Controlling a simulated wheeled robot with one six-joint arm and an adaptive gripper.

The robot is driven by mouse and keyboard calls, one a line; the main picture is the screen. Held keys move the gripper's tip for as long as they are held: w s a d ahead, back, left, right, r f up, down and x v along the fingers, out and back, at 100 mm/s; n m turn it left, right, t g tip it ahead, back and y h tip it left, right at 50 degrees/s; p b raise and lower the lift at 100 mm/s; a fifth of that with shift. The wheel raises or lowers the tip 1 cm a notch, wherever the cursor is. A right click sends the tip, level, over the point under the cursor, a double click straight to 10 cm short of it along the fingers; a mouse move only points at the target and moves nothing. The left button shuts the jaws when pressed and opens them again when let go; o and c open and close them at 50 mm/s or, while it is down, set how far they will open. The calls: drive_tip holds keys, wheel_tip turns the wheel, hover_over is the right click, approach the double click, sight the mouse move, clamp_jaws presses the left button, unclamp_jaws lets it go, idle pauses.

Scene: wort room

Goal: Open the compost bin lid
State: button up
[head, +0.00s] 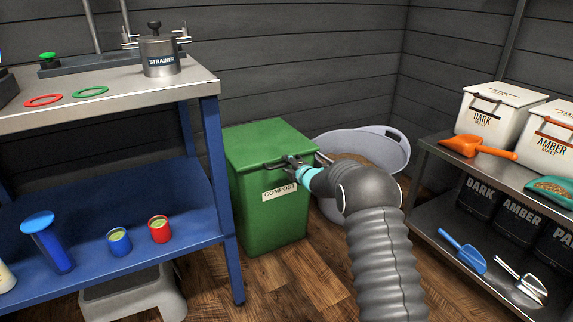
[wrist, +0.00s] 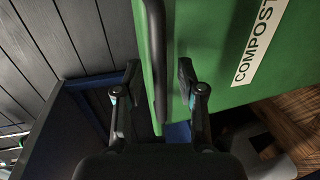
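The green compost bin (head: 262,222) stands on the floor beside the blue-legged workbench. Its lid (head: 264,139) is shut, and a "COMPOST" label (head: 280,192) is on its front. A dark bar handle (head: 272,164) runs along the lid's front edge. My gripper (head: 291,161) is at this handle. In the wrist view, the handle (wrist: 155,60) passes between the two fingers of my gripper (wrist: 159,78). The fingers are apart, with a gap visible on each side of the handle. The inside of the bin is hidden by the lid.
The workbench (head: 205,84) with a strainer stands close on the left. A grey tub (head: 385,148) is behind my arm, right of the bin. A shelf rack (head: 424,143) with malt containers and scoops stands at the right. Wooden floor is open in front of the bin.

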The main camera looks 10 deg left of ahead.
drive_tip(key=shift+w+a+f, duration=0.1)
drive_tip(key=shift+w+a, duration=0.1)
drive_tip(key=shift+w, duration=0.1)
clamp_jaws()
